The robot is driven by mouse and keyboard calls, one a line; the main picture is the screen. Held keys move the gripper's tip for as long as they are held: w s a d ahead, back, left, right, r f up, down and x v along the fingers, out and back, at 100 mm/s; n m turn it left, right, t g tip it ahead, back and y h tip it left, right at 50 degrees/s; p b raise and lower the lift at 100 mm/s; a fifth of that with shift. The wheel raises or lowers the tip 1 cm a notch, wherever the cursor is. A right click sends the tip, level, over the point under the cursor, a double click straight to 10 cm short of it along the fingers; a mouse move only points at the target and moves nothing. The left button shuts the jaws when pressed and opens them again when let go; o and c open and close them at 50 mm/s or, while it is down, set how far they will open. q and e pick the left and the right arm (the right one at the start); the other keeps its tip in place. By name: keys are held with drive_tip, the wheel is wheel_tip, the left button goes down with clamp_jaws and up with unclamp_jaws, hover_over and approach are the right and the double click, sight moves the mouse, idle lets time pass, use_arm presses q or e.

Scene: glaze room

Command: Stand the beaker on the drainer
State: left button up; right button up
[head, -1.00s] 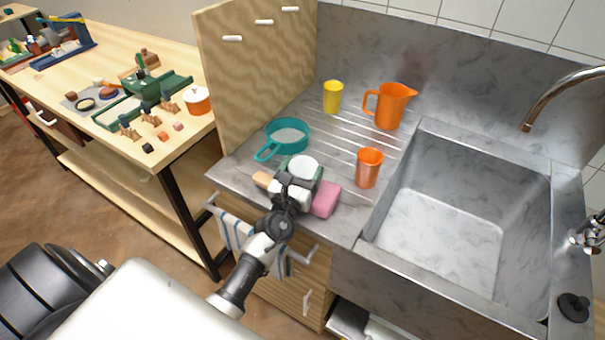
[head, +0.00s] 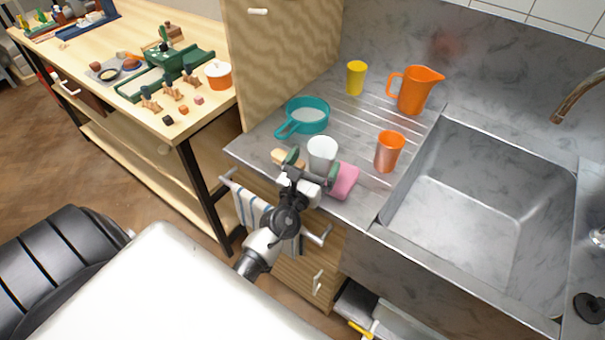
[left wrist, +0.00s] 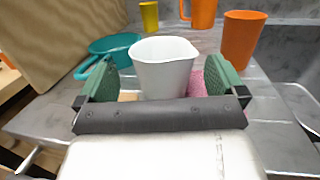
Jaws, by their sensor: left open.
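The white beaker (head: 322,150), with a small pouring lip, stands upright on the grey counter at the front left of the drainer. It also shows in the left wrist view (left wrist: 164,70). The drainer (head: 352,128) is the grooved area left of the sink. My left gripper (head: 312,164) is open at the near side of the beaker. In the left wrist view its green finger pads (left wrist: 163,82) stand on either side of the beaker, with gaps visible. The beaker's base is hidden by the gripper. My right gripper is not in view.
A pink sponge (head: 344,181) lies right of the gripper and a wooden-coloured item (head: 280,157) left. A teal strainer (head: 305,114), yellow cup (head: 356,78), orange jug (head: 414,92) and orange cup (head: 389,152) stand around the drainer. Its middle is clear. The sink (head: 470,200) is empty.

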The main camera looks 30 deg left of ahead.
use_arm(q)
drive_tip(key=s+d+f+b, duration=0.1)
drive_tip(key=s, duration=0.6)
drive_tip(key=shift+s+b, duration=0.25)
drive_tip(key=shift+b, duration=0.1)
idle(1.3)
